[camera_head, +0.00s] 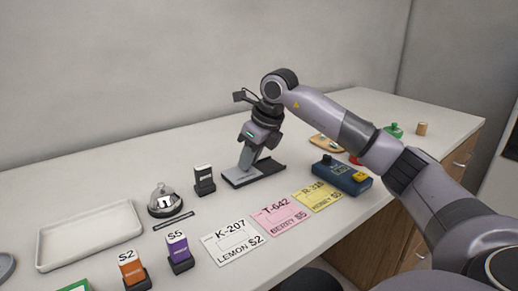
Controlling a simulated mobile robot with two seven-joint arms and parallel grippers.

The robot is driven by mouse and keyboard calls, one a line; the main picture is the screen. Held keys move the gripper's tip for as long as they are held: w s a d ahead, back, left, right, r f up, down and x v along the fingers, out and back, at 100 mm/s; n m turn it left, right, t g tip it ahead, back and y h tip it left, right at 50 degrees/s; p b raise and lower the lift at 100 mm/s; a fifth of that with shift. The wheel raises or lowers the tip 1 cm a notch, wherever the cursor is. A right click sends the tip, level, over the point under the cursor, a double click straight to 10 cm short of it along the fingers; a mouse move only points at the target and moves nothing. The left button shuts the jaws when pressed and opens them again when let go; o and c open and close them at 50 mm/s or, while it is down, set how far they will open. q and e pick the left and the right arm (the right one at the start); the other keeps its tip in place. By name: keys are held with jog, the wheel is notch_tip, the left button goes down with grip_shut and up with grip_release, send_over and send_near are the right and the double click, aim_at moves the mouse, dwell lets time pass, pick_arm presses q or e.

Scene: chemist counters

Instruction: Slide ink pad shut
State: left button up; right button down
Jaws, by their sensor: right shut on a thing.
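The ink pad (269,168) lies flat on the counter near the middle of the camera_head view. Its dark part shows on the right, and a lighter grey edge shows on the left. My right gripper (247,164) reaches down over the pad from above and is shut on it, at the grey left part. The fingers cover part of the pad, so how far it stands open is hard to tell. My left gripper is not in view.
A black stamp (204,180), a bell (164,201) and a white tray (91,232) stand to the left. Orange (131,267) and purple (178,247) stamps, cards (279,216) and a blue device (341,176) are nearer the front edge. Bare counter lies behind.

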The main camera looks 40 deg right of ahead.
jog(key=shift+a, duration=0.3)
jog(key=c, duration=1)
grip_release()
jog(key=shift+w, duration=0.1)
jog(key=shift+p+v, duration=0.4)
jog(key=shift+v, duration=3.2)
